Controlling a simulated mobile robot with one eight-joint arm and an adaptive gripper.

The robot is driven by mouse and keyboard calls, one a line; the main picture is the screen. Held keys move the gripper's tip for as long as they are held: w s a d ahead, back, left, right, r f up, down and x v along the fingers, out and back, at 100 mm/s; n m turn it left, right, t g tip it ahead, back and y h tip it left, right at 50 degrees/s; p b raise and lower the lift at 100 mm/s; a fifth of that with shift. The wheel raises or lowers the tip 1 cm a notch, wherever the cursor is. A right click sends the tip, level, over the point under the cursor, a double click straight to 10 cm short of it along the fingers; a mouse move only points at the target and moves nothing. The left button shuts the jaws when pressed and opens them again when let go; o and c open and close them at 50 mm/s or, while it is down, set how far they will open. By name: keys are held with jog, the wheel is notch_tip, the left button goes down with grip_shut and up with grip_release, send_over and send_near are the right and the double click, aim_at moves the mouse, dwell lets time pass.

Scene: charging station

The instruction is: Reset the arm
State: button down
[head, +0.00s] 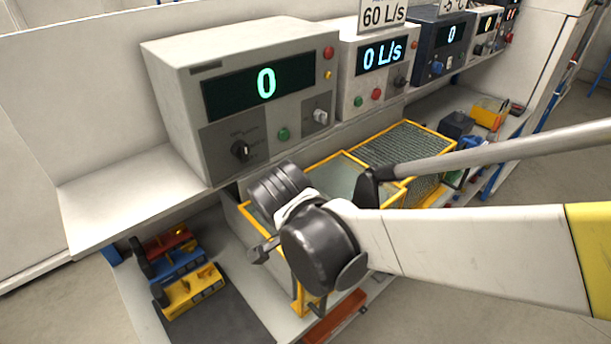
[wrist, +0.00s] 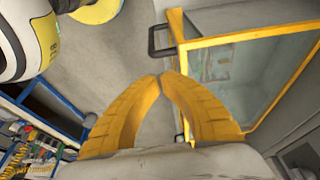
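My gripper (wrist: 160,76) shows in the wrist view with its two curved yellow fingers meeting at the tips. Nothing shows between them. In the head view my white arm (head: 470,255) reaches in from the right, bent at a dark round joint over the front of the bench. Only part of the yellow gripper (head: 306,303) shows below that joint; the rest is hidden behind it. The fingers are beside a yellow-framed clear tank (wrist: 248,36), close to its frame and dark handle (wrist: 154,40); I cannot tell whether they touch.
Red, blue and yellow tools (head: 190,290) lie on the bench at left. A mesh-topped yellow frame (head: 410,145) is behind my arm. Floor is clear at right.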

jog(key=s+d+n+t+y+b, duration=0.2)
jog(key=d+n+t+b, duration=0.3)
jog(key=d, duration=0.9)
jog(key=s+n+b, duration=0.1)
jog(key=n+b, duration=0.2)
jog(key=n, duration=0.2)
jog(key=shift+s+d+y, duration=0.15)
jog(key=shift+y, duration=0.25)
jog(key=shift+f, duration=0.1)
